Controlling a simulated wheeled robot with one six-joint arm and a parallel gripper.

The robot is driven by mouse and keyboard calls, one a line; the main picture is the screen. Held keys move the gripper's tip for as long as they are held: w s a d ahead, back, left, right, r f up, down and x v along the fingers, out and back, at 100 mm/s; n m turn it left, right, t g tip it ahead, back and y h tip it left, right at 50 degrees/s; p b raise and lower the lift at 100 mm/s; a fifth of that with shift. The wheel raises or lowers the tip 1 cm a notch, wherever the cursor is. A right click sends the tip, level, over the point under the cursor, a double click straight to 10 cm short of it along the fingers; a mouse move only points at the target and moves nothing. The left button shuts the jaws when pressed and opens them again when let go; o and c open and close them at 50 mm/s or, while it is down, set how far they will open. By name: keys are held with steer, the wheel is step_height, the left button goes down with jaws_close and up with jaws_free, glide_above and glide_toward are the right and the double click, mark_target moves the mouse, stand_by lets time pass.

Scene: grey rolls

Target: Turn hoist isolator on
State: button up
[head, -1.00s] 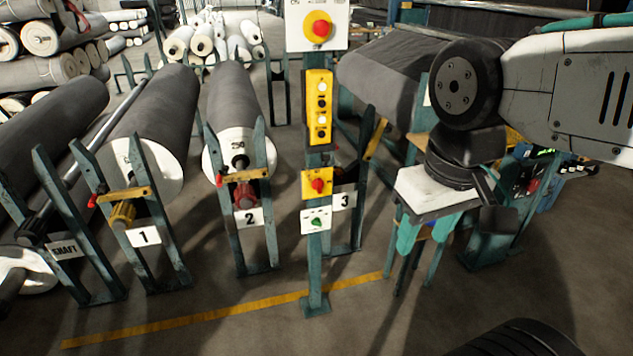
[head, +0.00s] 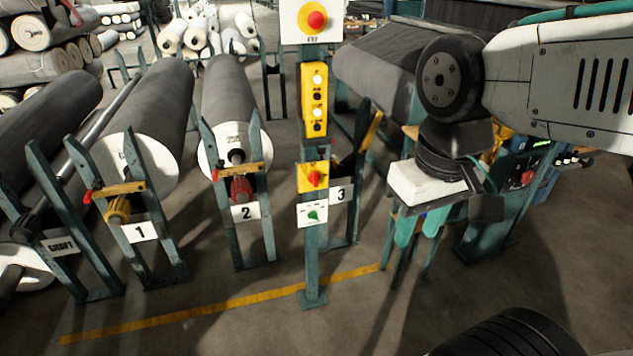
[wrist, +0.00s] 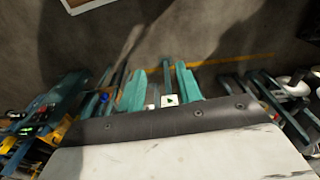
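A post stands in the middle of the head view. It carries a yellow plate with a red rotary switch (head: 314,178), which looks like an isolator; its label is not readable. Just below is a white plate with a green knob (head: 313,215). My gripper (head: 421,232) is to the right of the post, apart from it, with its teal fingers pointing down. In the wrist view my gripper (wrist: 161,84) has its two fingers spread with nothing between them. A small white plate with a dark green mark (wrist: 169,100) shows low between the fingers.
Higher on the post are a yellow button box (head: 314,100) and a red emergency button (head: 317,19). Grey rolls on teal stands, marked 1 (head: 139,232) and 2 (head: 245,212), are left. A plate marked 3 (head: 340,195) is close behind the post. Floor in front is clear.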

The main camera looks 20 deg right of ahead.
steer(key=w+f+g, duration=0.2)
steer(key=w+f, duration=0.1)
steer(key=f, duration=0.2)
steer(key=m+t+h, duration=0.1)
steer(key=t+h, duration=0.1)
steer(key=t, duration=1.7)
glide_toward(316, 180)
steer(key=w, duration=0.6)
steer(key=w+d, duration=0.1)
steer(key=w, duration=0.1)
steer(key=shift+w, duration=0.2)
jaws_close()
